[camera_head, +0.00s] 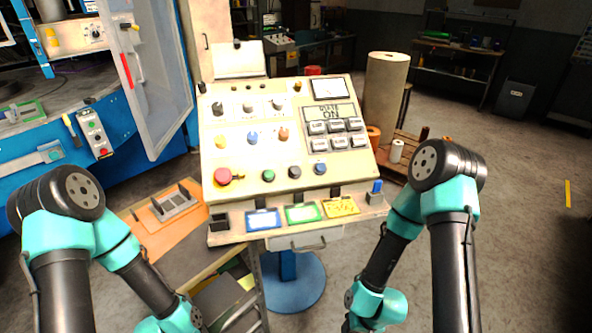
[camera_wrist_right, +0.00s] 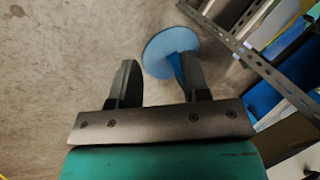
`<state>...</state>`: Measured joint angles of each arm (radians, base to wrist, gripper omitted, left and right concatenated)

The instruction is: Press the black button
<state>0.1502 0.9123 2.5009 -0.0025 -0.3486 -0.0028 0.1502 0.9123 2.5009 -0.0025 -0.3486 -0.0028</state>
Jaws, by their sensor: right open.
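The black button (camera_head: 294,172) is in the lower row of the beige control panel (camera_head: 240,112) in the head view. It sits between a green button (camera_head: 268,175) and a blue button (camera_head: 319,168). My right gripper (camera_wrist_right: 156,78) is open and empty in the right wrist view, pointing at the floor, well away from the button. In the head view my right forearm bends down below the panel and its gripper is out of frame. My left arm also bends down out of frame, so its gripper is hidden. The button does not show in the wrist view.
A red mushroom button (camera_head: 222,176) is left of the green one. Coloured cards (camera_head: 303,213) line the panel's lower ledge. A blue machine (camera_head: 165,60) with an open clear door stands left. A round blue base (camera_wrist_right: 168,52) and perforated metal frame (camera_wrist_right: 262,65) lie under my right gripper.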

